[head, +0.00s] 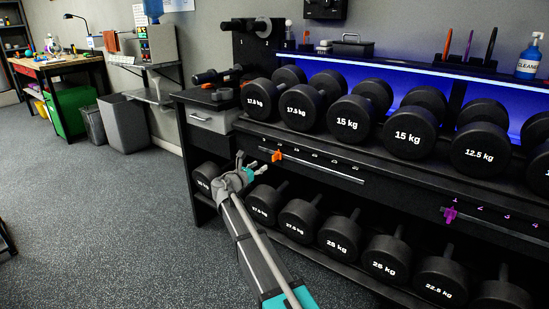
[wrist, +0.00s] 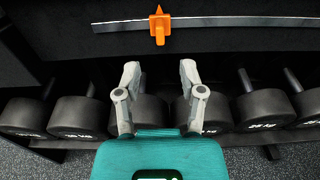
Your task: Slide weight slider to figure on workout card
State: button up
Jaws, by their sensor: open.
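An orange slider (head: 277,156) sits near the left end of a metal rail (head: 330,173) on the dumbbell rack's front. Small figures above this rail are too small to read. The slider also shows upright in the wrist view (wrist: 159,25), with rail (wrist: 235,22) on both sides. A purple slider (head: 450,214) sits on another rail at the right, just below the figure 1. My gripper (head: 243,162) is open and empty, left of the orange slider in the head view. In the wrist view its fingers (wrist: 160,78) are below the slider, apart from it. I cannot identify a workout card.
Dumbbells fill the upper shelf (head: 335,128) and lower shelf (head: 325,243) of the rack, above and below the rails. A grey drawer (head: 210,122) is at the rack's left end. The speckled floor (head: 110,220) to the left is mostly clear.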

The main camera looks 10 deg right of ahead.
aim_at(273, 157)
jog(key=x, duration=1)
jog(key=shift+w+d, duration=0.1)
grip_shut()
